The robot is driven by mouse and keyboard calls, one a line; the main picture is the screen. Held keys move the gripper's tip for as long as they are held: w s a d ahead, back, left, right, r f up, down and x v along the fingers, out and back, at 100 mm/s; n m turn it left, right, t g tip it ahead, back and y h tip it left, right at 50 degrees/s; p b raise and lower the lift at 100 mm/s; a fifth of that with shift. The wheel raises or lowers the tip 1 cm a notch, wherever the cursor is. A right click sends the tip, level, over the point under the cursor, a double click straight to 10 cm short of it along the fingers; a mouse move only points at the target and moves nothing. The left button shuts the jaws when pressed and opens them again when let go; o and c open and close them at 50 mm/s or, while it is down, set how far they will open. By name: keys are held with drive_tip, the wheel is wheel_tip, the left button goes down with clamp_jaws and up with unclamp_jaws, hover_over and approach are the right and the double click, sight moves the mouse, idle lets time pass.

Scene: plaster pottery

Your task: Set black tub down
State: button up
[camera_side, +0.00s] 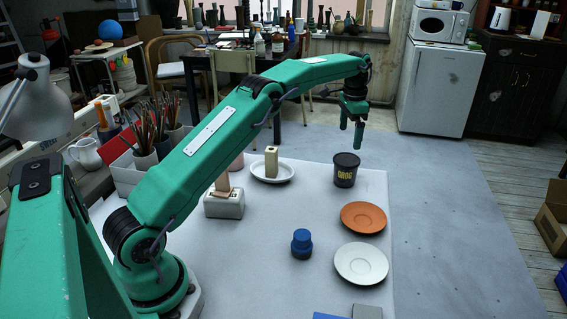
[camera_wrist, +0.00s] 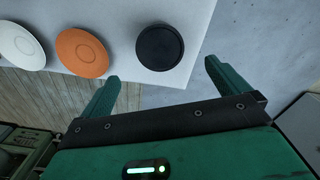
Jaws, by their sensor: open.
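An orange saucer (camera_side: 363,217) and a white saucer (camera_side: 361,263) lie in front of the tub. A blue-topped jar (camera_side: 302,243) stands left of them. A white oval dish (camera_side: 272,171) holding a cream block (camera_side: 271,161) is behind left. Bare table lies between them.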

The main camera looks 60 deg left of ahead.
drive_tip(key=shift+r, duration=0.1)
idle(0.3)
drive_tip(key=s+d+r+n+t, duration=0.1)
drive_tip(key=s+d+r, duration=0.4)
drive_tip(key=s+r, duration=0.3)
drive_tip(key=s+d+r+n+t, duration=0.1)
drive_tip(key=s+d+r+t, duration=0.1)
drive_tip(key=s+d+r, duration=0.4)
drive_tip(key=s+d+f+n+t, duration=0.1)
drive_tip(key=s+d+f, duration=0.1)
drive_tip(key=s, duration=1.1)
drive_tip(key=s+d+f+n+t, duration=0.1)
drive_tip(key=s+d+f, duration=0.1)
drive_tip(key=s, duration=1)
drive_tip(key=shift+s+f+t, duration=0.3)
drive_tip(key=shift+s+f, duration=0.1)
drive_tip(key=shift+f, duration=0.2)
